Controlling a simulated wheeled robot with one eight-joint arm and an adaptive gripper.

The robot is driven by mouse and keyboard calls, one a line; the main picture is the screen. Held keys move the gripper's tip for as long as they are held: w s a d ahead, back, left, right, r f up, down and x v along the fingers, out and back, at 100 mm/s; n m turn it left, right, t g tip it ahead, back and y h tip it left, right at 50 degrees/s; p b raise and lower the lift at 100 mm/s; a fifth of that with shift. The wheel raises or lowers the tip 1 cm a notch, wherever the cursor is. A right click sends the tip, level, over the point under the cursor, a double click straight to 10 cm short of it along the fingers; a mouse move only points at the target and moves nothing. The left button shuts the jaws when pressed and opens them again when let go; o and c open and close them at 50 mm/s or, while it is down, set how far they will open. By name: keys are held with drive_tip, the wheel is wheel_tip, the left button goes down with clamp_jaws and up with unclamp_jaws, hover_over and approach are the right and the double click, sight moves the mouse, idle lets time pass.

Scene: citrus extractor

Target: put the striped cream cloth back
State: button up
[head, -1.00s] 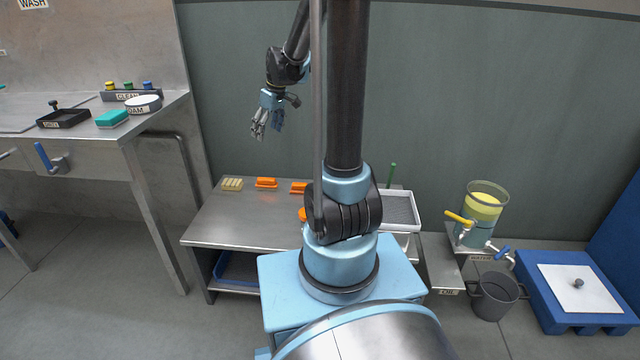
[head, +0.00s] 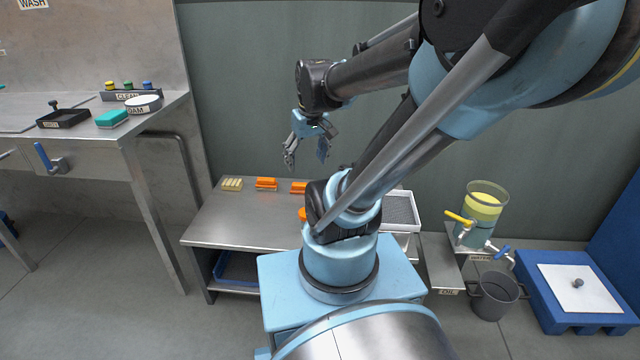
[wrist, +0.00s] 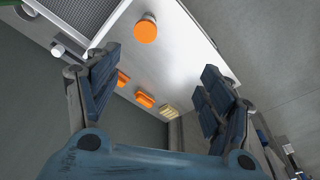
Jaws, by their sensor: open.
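The striped cream cloth (head: 232,184) looks like a small folded block with pale stripes, lying at the back left of the low steel table (head: 225,228). It also shows in the wrist view (wrist: 169,113), beyond the orange things and apart from my fingers. My gripper (head: 307,160) hangs in the air above the back of the table, to the right of the cloth, with its fingers pointing down. In the wrist view my gripper (wrist: 160,65) has its blue-padded fingers wide apart and nothing between them.
Orange blocks (head: 266,183) lie along the table's back edge. An orange round piece (wrist: 146,30) shows in the wrist view. A white-rimmed tray (head: 418,213) stands right of my arm. A juice container (head: 482,213) and a bucket (head: 494,296) stand farther right. The table's front left is clear.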

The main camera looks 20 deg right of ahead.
drive_tip(key=s+d+f+m, duration=0.2)
drive_tip(key=s+f, duration=0.2)
drive_tip(key=s, duration=0.3)
drive_tip(key=shift+s+d+f+h, duration=0.15)
drive_tip(key=shift+s+f+h, duration=0.05)
drive_tip(key=shift+h, duration=0.2)
idle(0.9)
